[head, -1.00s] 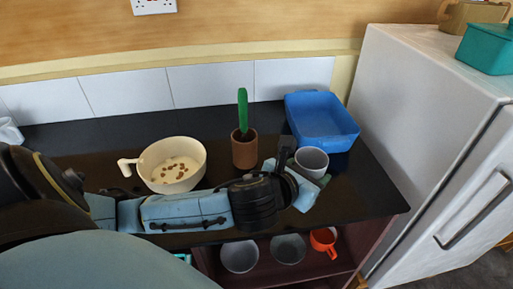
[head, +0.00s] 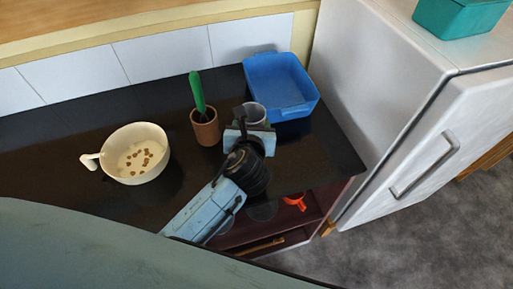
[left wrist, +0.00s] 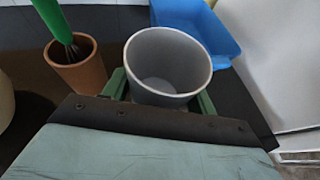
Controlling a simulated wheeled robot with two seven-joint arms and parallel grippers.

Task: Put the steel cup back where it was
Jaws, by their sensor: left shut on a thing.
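The steel cup (head: 257,112) is a plain grey, open-topped cup, upright and empty. My left gripper (head: 250,130) is shut on it above the dark counter (head: 60,150). In the left wrist view the cup (left wrist: 167,60) sits between the green fingers, its inside facing the camera. In the head view my gripper hides its lower part. I cannot tell if its base touches the counter. My right gripper is not in view.
A blue tub (head: 285,80) stands just behind the cup. A brown pot (head: 206,132) with a green-handled tool is left of it, then a cream pan (head: 122,170). A white fridge (head: 390,110) stands right.

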